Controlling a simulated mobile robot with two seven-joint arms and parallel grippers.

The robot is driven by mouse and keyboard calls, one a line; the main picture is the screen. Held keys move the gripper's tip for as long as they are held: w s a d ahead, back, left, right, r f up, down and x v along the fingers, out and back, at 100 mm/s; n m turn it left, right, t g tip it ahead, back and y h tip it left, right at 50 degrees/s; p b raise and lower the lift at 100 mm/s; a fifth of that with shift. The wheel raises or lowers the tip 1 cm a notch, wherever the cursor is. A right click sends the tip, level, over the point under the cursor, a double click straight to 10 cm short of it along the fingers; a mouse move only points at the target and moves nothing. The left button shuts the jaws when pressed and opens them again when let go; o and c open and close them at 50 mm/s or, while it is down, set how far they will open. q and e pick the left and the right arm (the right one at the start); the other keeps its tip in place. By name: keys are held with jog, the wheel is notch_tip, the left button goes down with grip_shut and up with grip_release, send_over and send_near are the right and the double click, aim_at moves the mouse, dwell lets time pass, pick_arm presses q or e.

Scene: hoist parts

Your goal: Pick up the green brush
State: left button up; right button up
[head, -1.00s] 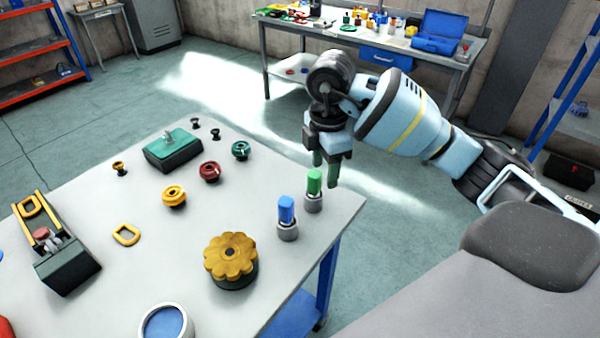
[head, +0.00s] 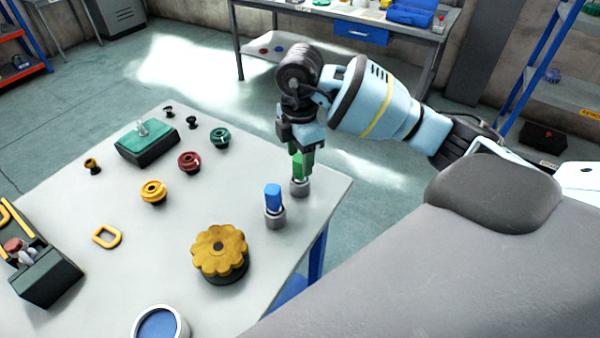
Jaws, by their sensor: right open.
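The green brush (head: 302,168) stands upright near the right edge of the table, its lower part in a small grey holder (head: 300,188). My right gripper (head: 301,162) points down right at the brush, its fingers at the brush's upper part. It is open; the fingers and the brush overlap in the picture, so I cannot tell whether they touch. My left gripper is not in view.
A blue brush (head: 273,197) in a similar holder stands just left of and nearer than the green one. A yellow scalloped knob (head: 220,252) lies nearer. Coloured spools and a green-topped block (head: 146,142) stand farther left. The table (head: 130,285) has bare patches between.

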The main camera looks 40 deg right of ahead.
aim_at(299, 168)
notch_tip(299, 168, down, 4)
jog(key=shift+a+f, duration=0.1)
jog(key=shift+c, duration=0.2)
jog(key=c, duration=1)
jog(key=shift+c, duration=0.2)
notch_tip(299, 168, up, 10)
jog(key=shift+r, duration=0.1)
